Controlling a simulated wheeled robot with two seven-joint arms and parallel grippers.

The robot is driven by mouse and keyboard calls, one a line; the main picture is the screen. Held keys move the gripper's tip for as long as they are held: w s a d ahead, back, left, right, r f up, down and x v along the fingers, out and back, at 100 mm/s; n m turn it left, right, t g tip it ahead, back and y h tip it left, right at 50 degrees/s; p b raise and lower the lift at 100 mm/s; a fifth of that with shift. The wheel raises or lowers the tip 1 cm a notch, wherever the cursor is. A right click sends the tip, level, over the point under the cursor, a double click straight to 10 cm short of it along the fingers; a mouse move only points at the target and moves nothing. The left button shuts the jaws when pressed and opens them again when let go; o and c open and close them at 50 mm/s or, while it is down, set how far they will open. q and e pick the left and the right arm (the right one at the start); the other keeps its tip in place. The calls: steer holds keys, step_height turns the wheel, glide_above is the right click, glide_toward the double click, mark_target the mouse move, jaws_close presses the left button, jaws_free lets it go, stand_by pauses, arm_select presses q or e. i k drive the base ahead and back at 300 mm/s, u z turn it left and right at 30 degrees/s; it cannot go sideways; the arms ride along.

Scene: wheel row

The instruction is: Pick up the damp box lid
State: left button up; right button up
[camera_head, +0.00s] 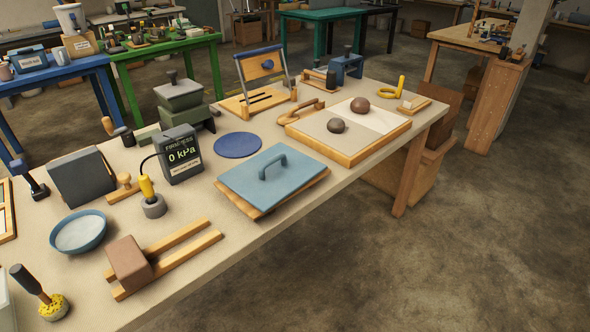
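A wooden-framed board with two clay balls (378,153) is to the right. Two wooden rails with a brown block (128,262) lie in front left.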

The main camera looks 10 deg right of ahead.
mark_target(267, 178)
steer(key=z, duration=2)
steer(key=i, duration=1.25)
steer(key=u, duration=3.35)
